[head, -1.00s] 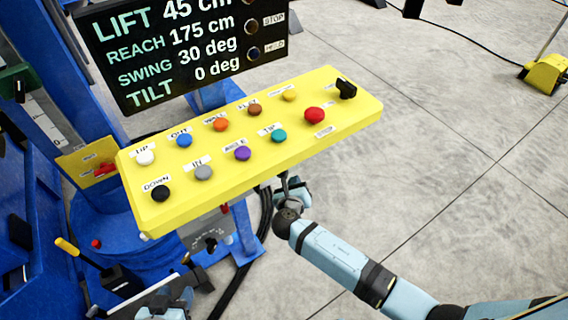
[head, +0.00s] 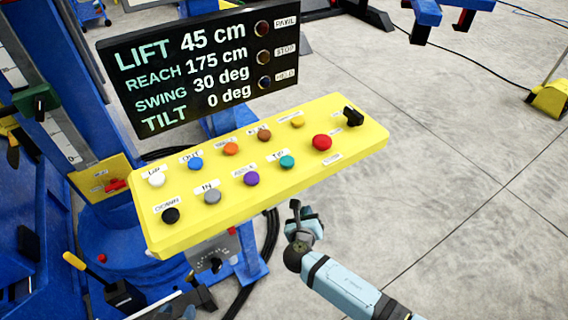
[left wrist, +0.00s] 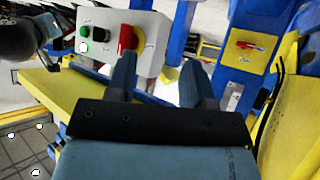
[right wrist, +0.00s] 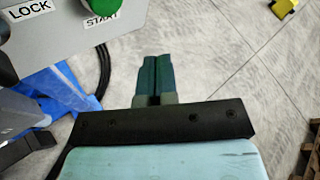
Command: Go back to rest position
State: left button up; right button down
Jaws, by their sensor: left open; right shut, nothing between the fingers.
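My right gripper (head: 300,212) is just below the front edge of the yellow button panel (head: 255,205) in the head view. In the right wrist view its fingers (right wrist: 157,78) are together with nothing between them. My left gripper (left wrist: 160,85) has its fingers apart and empty in the left wrist view. Beyond them is a grey control box (left wrist: 100,55) with a red rotary switch on a yellow plate. I cannot tell whether the fingers touch it. In the head view, only a little of my left arm shows at the bottom left.
The dark display (head: 190,75) reads lift 45 cm, reach 175 cm, swing 30 deg, tilt 0 deg. A grey box with a green button (right wrist: 85,4) is near my right gripper. Blue machinery (head: 100,235) fills the left. Concrete floor (head: 470,210) is open at right.

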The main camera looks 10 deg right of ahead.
jog(key=s+r+m+g+y+p, duration=0.1)
jog(key=s+m+g+y+p, duration=0.4)
jog(key=s+m, duration=1)
pick_arm(q)
notch_tip(320, 180, up, 8)
jog(key=a+p, duration=0.1)
jog(key=p, duration=0.4)
jog(key=shift+s+f+m+t, duration=0.15)
jog(key=shift+s+m+t, duration=0.15)
jog(key=shift+s, duration=0.1)
pick_arm(e)
jog(key=s+d+r+m+t+y, duration=0.1)
jog(key=s+r+m+y, duration=0.1)
jog(key=r+m, duration=0.3)
jog(key=s+d+r+m+t+y, duration=0.1)
jog(key=s+r+m, duration=0.3)
jog(key=m, duration=0.9)
jog(key=shift+s+d+r+m+t+y, duration=0.3)
jog(key=shift+s+d+r+m+y, duration=0.15)
jog(key=shift+s, duration=0.3)
